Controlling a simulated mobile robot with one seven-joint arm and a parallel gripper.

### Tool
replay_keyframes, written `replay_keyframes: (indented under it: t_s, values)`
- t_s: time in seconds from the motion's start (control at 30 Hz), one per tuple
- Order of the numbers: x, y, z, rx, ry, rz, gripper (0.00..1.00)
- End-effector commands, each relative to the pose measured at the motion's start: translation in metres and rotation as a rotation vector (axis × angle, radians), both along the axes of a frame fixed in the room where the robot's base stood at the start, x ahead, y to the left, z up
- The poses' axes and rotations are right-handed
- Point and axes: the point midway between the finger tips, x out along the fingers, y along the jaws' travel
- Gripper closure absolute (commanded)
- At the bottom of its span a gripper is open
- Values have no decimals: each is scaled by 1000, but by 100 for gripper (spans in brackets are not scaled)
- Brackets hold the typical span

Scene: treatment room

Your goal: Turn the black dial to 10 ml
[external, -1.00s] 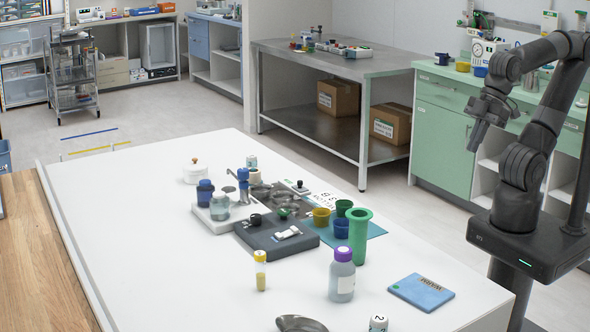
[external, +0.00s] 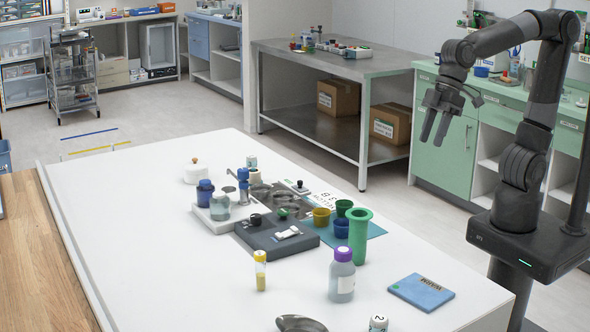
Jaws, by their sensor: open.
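A dark grey box-shaped device (external: 277,240) lies on the white table. A small black knob (external: 255,220), which looks like the black dial, sits on its top at the back left. A green knob (external: 283,213) sits to its right. The dial's markings and setting are too small to read. My gripper (external: 434,141) is open and empty, fingers pointing down, raised well to the right of the device and far from it.
Right of the device stand yellow (external: 321,217) and blue (external: 341,228) cups, a tall green cylinder (external: 359,237) and a purple-capped bottle (external: 342,275). A blue-capped dispenser (external: 243,186) stands behind. The table's left part is clear.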

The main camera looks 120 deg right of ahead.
Motion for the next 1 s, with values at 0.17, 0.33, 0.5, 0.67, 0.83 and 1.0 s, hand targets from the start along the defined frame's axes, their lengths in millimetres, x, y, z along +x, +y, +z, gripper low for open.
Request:
replay_keyframes:
  t_s: [0.17,0.33,0.5,0.67,0.83,1.0]
  values:
    - [58,-37,-6,44,30,-108,50]
    - [108,-76,-19,62,50,-212,50]
    - [154,-119,-40,58,70,-313,50]
    - [194,-161,-64,34,82,-401,50]
    - [231,-206,-95,-11,94,-485,50]
    - [261,-245,-125,-68,101,-548,50]
